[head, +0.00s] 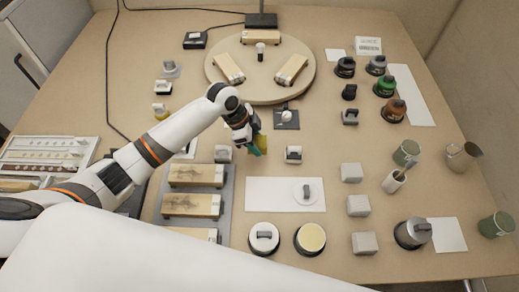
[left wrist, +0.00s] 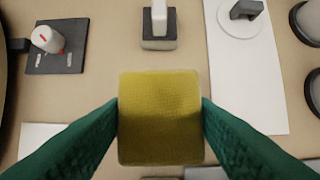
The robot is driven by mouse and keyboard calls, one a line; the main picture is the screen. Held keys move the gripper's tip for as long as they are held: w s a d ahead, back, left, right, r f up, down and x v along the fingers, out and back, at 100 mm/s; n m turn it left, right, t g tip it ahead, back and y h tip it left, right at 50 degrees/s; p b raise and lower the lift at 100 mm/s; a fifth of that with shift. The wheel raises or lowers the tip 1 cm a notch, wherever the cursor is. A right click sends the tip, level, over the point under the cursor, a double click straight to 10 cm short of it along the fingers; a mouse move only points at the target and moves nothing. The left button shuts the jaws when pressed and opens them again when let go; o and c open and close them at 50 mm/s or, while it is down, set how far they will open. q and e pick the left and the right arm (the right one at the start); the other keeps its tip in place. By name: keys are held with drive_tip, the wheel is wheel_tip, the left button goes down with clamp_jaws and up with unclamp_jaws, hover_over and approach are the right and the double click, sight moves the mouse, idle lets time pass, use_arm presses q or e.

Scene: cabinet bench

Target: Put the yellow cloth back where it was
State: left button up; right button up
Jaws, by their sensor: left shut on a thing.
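The yellow cloth (left wrist: 160,118) shows as a squarish, textured yellow block in the left wrist view, pinched between the two green fingers of my left gripper (left wrist: 160,125). In the head view the cloth (head: 261,141) is partly hidden behind my left gripper (head: 256,148). The gripper is shut on it above the middle of the bench, near a small dark plate with a white knob (head: 285,117). I cannot tell the exact height of the cloth over the bench. My right gripper is not in view.
A round turntable (head: 262,85) with wooden blocks stands behind. A white sheet (head: 260,194) with a round white piece lies in front. Wooden blocks on a grey tray (head: 228,205) are front left. Jars, cups and white blocks (head: 357,205) stand to the right. A black cable runs at left.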

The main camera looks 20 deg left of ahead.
use_arm(q)
drive_tip(key=shift+w+d+f, duration=0.1)
drive_tip(key=shift+f, duration=2.6)
drive_tip(key=o, duration=0.9)
drive_tip(key=shift+f, duration=0.1)
drive_tip(key=v, duration=1.2)
